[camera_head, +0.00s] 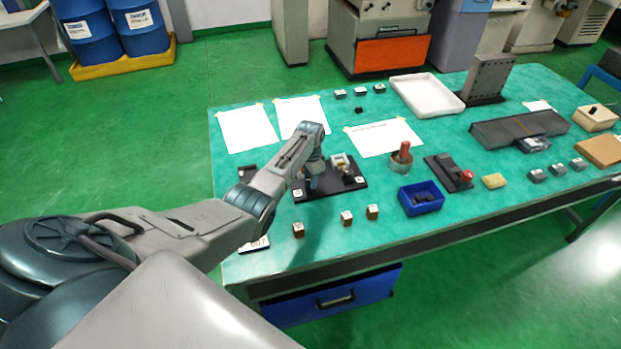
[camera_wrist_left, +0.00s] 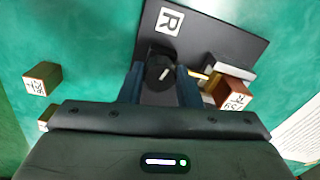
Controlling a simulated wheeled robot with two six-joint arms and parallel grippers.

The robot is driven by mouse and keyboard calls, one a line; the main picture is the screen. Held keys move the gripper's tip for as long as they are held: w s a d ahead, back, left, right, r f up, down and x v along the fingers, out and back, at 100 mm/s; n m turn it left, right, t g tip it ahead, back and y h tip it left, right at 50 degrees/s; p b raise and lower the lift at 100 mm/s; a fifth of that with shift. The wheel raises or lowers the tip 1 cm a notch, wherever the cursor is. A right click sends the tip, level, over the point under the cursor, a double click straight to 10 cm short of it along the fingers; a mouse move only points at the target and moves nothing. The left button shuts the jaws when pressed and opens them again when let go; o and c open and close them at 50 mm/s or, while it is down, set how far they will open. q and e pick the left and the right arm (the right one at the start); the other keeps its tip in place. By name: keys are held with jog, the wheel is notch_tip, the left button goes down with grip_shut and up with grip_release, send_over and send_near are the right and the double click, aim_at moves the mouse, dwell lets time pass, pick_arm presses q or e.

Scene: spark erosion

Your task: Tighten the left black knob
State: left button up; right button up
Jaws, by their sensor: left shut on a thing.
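A black base plate (camera_head: 328,192) lies on the green table and carries a fixture with a small pale block (camera_head: 342,163). A black knob (camera_head: 348,179) shows on its right side near a white label. My left gripper (camera_head: 314,187) points down over the plate's left part. In the left wrist view its fingers (camera_wrist_left: 160,92) are shut on a dark part that fits the left black knob, mostly hidden. My right gripper is out of view.
Small labelled blocks (camera_head: 346,218) stand in front of the plate. A blue bin (camera_head: 408,208) and a round holder with a red-brown part (camera_head: 401,165) are to the right. Paper sheets (camera_head: 301,114) lie behind. Bare table shows between the blocks and the front edge.

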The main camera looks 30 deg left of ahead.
pick_arm(q)
jog(key=shift+w+r+m, duration=0.1)
jog(key=shift+m, duration=0.5)
jog(key=o, duration=1)
jog(key=shift+c, duration=0.2)
notch_tip(320, 180, up, 11)
jog(key=b, duration=0.2)
